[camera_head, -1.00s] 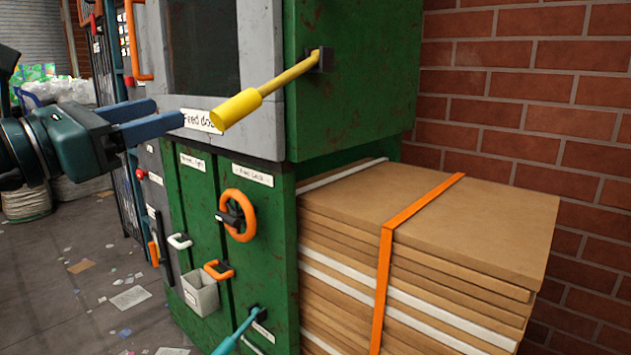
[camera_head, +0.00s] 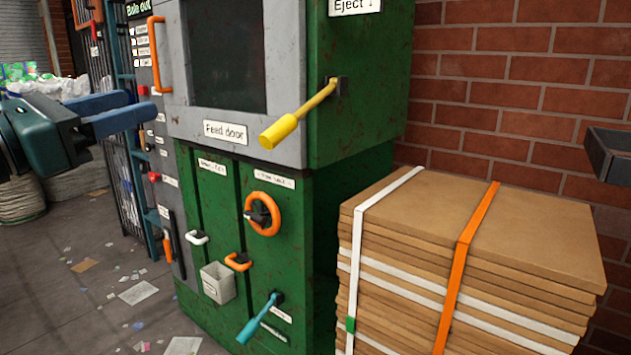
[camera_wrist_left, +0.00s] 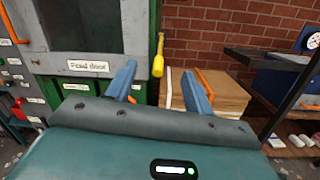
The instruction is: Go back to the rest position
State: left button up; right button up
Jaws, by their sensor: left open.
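My left gripper (camera_head: 122,112) comes in from the left edge in the head view, its blue fingers apart and nothing between them. In the left wrist view the same gripper (camera_wrist_left: 162,82) shows its two fingers spread, with the machine and the cardboard stack beyond. The green and grey machine (camera_head: 345,110) has a yellow lever (camera_head: 298,118) on its right side, marked Eject above. The lever is clear of my gripper and slants down to the left. My right gripper is not in view.
A strapped cardboard stack (camera_head: 530,225) stands right of the machine, before a brick wall (camera_head: 510,90). A teal lever (camera_head: 258,318), an orange wheel (camera_head: 263,214) and a small grey bin (camera_head: 217,283) are on the machine's front. Paper scraps litter the floor at left.

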pick_arm(q)
jog(key=d+f+n+g+h+p, duration=0.3)
jog(key=d+f+n+h+p, duration=0.3)
jog(key=f+n+p, duration=0.15)
jog(key=s+a+f+n+t+y+p, duration=0.15)
jog(key=f+n+y+p, duration=0.35)
jog(key=f+n, duration=0.7)
jog(key=s+f+n+t+y+p, duration=0.25)
jog(key=f+n+y, duration=0.55)
jog(key=n, duration=0.8)
jog(key=s+d+f+n+g+p, duration=0.3)
jog(key=s+f+n+g, duration=0.3)
jog(key=s+f, duration=0.6)
jog(key=shift+s+d+f+y+p, duration=0.25)
jog(key=shift+s+f+y+p, duration=0.15)
jog(key=shift+f, duration=0.15)
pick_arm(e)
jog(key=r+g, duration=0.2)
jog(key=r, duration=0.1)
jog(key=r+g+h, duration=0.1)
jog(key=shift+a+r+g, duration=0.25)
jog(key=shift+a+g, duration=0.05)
pick_arm(q)
jog(key=shift+w+n, duration=0.1)
jog(key=shift+n, duration=0.15)
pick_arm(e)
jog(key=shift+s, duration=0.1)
